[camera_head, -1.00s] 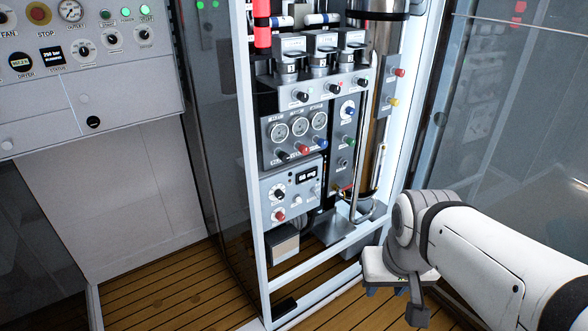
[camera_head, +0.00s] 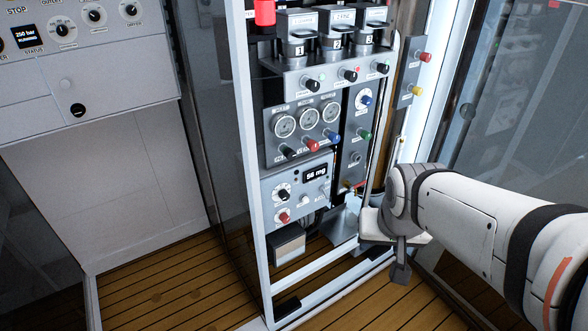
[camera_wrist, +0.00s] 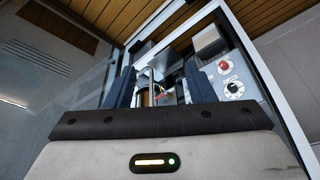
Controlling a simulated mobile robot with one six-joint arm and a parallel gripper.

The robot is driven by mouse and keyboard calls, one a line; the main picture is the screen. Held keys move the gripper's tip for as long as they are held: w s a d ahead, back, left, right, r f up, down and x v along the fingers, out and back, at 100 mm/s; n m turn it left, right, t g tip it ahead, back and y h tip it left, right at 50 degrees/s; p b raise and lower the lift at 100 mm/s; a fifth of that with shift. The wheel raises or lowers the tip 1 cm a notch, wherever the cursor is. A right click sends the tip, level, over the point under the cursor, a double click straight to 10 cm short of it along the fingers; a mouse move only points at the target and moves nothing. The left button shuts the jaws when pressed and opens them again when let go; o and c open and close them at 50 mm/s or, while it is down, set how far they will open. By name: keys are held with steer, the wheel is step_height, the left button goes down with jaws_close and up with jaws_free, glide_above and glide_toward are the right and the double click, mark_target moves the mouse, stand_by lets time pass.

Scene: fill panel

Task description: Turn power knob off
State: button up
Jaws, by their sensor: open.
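The lower grey panel (camera_head: 297,190) in the open rack has a lit "56 mg" display, a black knob with a white dial (camera_head: 282,194) and a red knob (camera_head: 284,218) below it. In the wrist view the same dial knob (camera_wrist: 233,88) and red knob (camera_wrist: 224,65) show upside down at the right. Their labels are too small to read, so I cannot tell which is the power knob. My gripper (camera_wrist: 159,88) is open with two dark blue fingers, apart from these knobs. In the head view my wrist hides most of it, right of the panel.
Above are a gauge panel (camera_head: 302,128) with several coloured knobs and a shelf with black knobs (camera_head: 312,84). A white frame post (camera_head: 246,170) borders the rack's left side. A glass wall (camera_head: 520,120) stands at the right. Wooden floor lies in front.

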steer(key=w+a+f+m+t+b, duration=0.1)
steer(key=w+f+m+t+b, duration=0.4)
steer(key=w+f, duration=0.7)
steer(key=m+t+y+b, duration=0.55)
steer(key=y+b, duration=0.45)
steer(key=b, duration=0.5)
glide_toward(286, 221)
steer(key=shift+t+y, duration=0.25)
steer(key=shift+y, duration=0.05)
steer(key=x, duration=0.2)
steer(key=b+x, duration=0.1)
steer(key=x, duration=0.5)
steer(key=shift+w+f, duration=0.25)
steer(key=shift+w, duration=0.05)
steer(key=c, duration=0.9)
steer(key=shift+a+n, duration=0.1)
steer(key=shift+n, duration=0.15)
steer(key=shift+c, duration=0.3)
steer(key=shift+b, duration=0.3)
